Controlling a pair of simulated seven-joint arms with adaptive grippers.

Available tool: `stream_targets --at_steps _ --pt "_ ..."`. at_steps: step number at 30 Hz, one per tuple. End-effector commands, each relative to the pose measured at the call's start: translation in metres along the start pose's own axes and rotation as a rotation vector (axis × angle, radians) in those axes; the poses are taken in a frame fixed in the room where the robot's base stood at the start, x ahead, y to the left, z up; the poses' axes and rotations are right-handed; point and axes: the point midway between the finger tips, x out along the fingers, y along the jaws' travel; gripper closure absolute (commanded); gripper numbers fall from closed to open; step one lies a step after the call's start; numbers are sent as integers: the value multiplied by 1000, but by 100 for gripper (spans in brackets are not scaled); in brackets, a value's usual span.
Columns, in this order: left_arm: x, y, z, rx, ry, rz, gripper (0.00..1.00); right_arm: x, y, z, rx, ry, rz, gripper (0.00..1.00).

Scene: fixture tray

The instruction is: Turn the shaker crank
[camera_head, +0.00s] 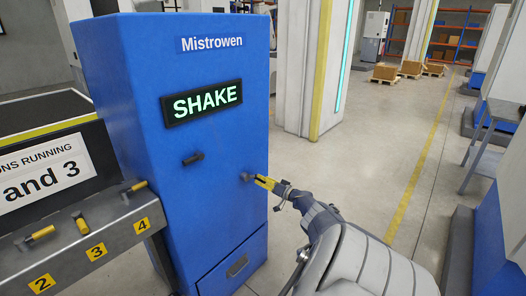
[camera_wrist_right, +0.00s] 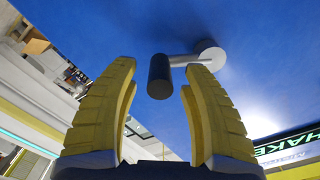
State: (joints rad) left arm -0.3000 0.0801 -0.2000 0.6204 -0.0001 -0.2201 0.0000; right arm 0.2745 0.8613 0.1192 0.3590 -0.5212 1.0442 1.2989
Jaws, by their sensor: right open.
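The shaker crank (camera_wrist_right: 178,62) shows in the right wrist view, with a pale round hub, a silver arm and a dark cylindrical grip (camera_wrist_right: 159,76). The crank is on the blue machine (camera_head: 232,200) labelled Mistrowen. In the head view a small grey part of the crank (camera_head: 246,177) shows at the right of the front face. My right gripper (camera_head: 263,182) is open just in front of it. In the right wrist view the yellow fingers lie on either side of the dark grip, with a gap on each side. My left gripper is not in view.
A grey ledge (camera_head: 70,262) with several yellow-and-black handles is at left.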

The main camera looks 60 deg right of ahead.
Motion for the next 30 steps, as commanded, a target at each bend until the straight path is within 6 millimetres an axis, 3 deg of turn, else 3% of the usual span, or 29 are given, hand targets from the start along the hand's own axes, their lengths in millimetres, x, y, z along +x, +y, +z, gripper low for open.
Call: stream_targets --at_steps 6,18,30 --pt "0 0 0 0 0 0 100 0 0 0 0 0 0 54" --pt "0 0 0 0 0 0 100 0 0 0 0 0 0 100" --pt "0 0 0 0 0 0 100 0 0 0 -3 0 0 100"
